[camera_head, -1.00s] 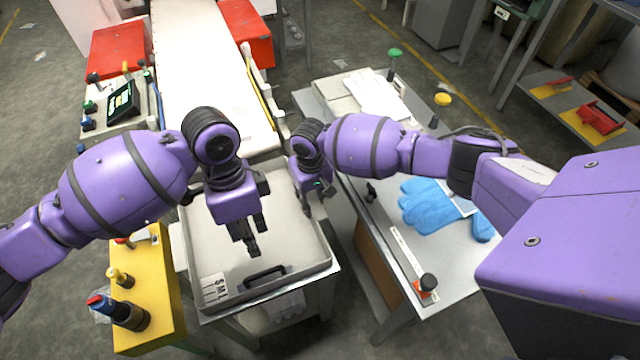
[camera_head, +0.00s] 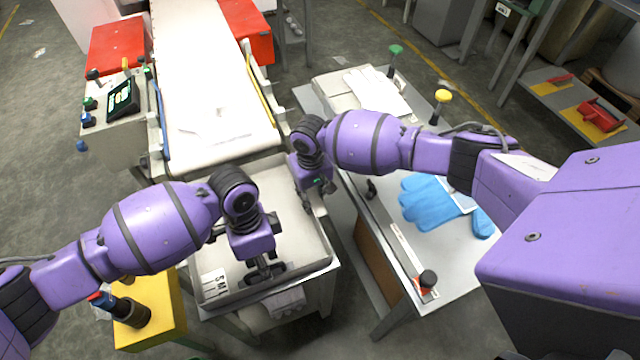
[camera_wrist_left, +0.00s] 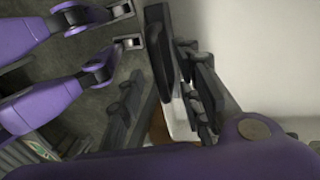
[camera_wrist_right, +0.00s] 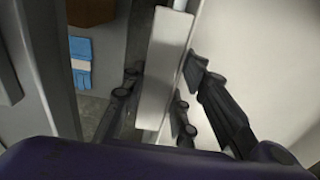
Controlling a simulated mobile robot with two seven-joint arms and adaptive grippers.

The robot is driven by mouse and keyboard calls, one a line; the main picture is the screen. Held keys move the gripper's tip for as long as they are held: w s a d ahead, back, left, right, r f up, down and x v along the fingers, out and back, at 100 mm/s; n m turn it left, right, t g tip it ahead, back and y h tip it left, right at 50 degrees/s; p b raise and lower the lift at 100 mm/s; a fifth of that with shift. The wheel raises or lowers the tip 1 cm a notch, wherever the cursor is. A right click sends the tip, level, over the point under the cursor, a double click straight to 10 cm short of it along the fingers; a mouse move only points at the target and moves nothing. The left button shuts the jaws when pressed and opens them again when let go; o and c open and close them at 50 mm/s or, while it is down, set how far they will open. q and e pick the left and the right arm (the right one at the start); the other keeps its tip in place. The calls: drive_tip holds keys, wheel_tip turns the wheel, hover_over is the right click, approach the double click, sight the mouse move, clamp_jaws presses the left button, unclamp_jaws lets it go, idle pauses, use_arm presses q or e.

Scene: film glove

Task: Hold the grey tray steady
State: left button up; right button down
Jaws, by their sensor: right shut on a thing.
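The grey tray (camera_head: 300,245) sits on a stand at the lower end of the white conveyor and looks level. My right gripper (camera_head: 315,203) is shut on the tray's right wall. In the right wrist view the pale wall (camera_wrist_right: 166,65) stands between its fingers. My left gripper (camera_head: 263,272) is at the tray's front edge, over the black handle. In the left wrist view the dark handle (camera_wrist_left: 158,50) lies between its fingers, which look apart. The left hand and its fingers hide most of the handle in the head view.
A size card (camera_head: 213,283) is at the tray's front left corner. A yellow stand (camera_head: 165,330) is at the left. The right table (camera_head: 450,265) holds blue gloves (camera_head: 430,203) and white gloves (camera_head: 375,92). A control panel (camera_head: 122,98) stands beside the conveyor (camera_head: 205,75).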

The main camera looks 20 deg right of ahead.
use_arm(q)
clamp_jaws()
idle(0.8)
